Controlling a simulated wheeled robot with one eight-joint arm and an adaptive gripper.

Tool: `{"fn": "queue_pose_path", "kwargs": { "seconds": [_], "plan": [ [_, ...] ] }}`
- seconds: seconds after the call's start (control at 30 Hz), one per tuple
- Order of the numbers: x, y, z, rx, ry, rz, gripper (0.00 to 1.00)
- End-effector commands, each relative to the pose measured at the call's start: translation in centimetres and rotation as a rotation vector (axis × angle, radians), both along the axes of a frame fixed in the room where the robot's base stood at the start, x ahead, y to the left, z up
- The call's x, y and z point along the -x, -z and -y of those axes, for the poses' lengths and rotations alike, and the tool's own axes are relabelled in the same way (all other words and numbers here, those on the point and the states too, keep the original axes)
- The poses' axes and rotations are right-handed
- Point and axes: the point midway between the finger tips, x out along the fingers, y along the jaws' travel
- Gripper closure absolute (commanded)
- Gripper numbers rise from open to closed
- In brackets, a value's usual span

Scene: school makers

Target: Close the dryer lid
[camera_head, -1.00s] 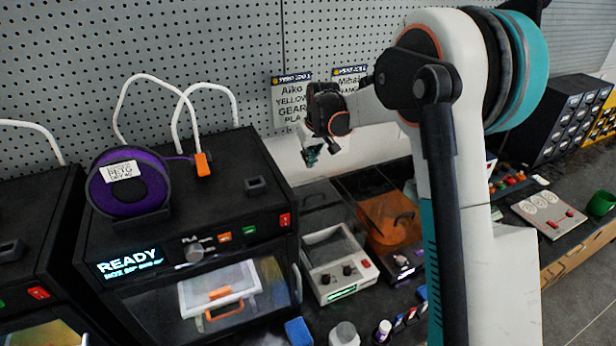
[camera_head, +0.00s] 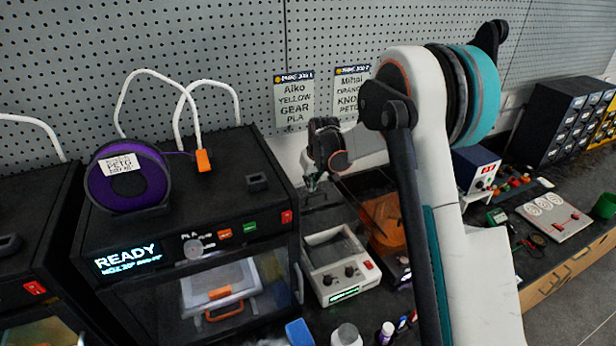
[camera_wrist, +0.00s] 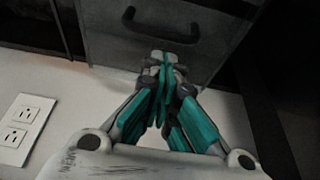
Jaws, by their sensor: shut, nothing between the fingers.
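A white dryer (camera_head: 344,277) with two dark knobs and a green display stands on the bench, its front toward the camera. Its smoky, see-through lid (camera_head: 322,211) is raised behind it, with a dark handle near the upper edge. In the wrist view, a grey lid panel with a dark handle (camera_wrist: 160,30) fills the upper middle. My gripper (camera_head: 313,184) is shut and empty near the raised lid's top edge. In the wrist view its fingertips (camera_wrist: 165,62) are just below the handle; whether they touch the panel I cannot tell.
A second unit with an orange see-through lid (camera_head: 385,222) stands right of the dryer, partly behind my arm. A black printer (camera_head: 190,215) with a purple spool stands left. The pegboard (camera_head: 400,30) is close behind. A wall outlet (camera_wrist: 22,130) shows left in the wrist view.

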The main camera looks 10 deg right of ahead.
Motion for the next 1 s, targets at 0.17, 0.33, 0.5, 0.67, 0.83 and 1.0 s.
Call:
{"fn": "queue_pose_path", "kwargs": {
  "seconds": [0.17,0.33,0.5,0.67,0.83,1.0],
  "plan": [
    [0.8,0.2,0.2,0.0,0.0,0.0,1.0],
    [0.9,0.2,0.2,0.0,0.0,0.0,1.0],
    [0.9,0.2,0.2,0.0,0.0,0.0,1.0],
    [2.0,0.2,0.4,0.0,0.001,0.0,1.0],
    [5.2,0.2,1.0,-0.001,0.002,0.0,1.0],
    [9.5,0.3,1.9,0.0,0.001,0.0,1.0]
  ]
}}
